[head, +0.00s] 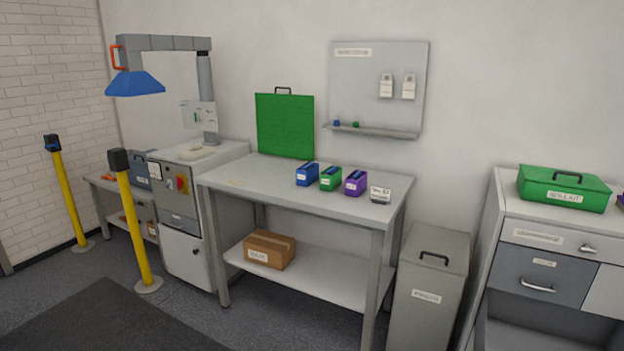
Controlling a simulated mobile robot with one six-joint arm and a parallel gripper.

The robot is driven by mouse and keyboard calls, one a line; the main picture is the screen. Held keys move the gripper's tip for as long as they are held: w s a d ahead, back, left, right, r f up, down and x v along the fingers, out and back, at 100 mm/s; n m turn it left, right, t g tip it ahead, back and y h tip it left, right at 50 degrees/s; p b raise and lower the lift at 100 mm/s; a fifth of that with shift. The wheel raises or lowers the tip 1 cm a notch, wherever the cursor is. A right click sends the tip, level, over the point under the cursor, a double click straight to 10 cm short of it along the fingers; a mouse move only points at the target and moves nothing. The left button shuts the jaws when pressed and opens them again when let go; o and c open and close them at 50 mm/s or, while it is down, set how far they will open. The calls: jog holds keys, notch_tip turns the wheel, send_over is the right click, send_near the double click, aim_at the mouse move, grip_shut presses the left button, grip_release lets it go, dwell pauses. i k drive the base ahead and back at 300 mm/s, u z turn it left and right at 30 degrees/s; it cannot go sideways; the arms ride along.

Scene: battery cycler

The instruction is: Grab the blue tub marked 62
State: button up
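A small blue tub (306,175) stands upright on the grey workbench (260,175), left of a green tub (330,179) and a purple tub (355,183) in a short row. Each has a pale label on its front. The blue tub's label is too small to read, so I cannot tell whether it says 62. My gripper is not in the head view.
A white labelled block (380,195) sits right of the tubs. A green panel (285,126) stands behind them. A cardboard box (269,249) is on the lower shelf. A grey bin (430,285) and yellow posts (136,225) flank the bench. The bench's left top is mostly clear.

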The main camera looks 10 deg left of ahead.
aim_at(304, 178)
jog(key=u, duration=0.2)
jog(key=k, duration=0.8)
jog(key=u, duration=0.55)
jog(key=k, duration=0.6)
jog(key=u, duration=0.75)
jog(key=i, duration=1.15)
jog(key=u, duration=0.8)
jog(key=i, duration=2.35)
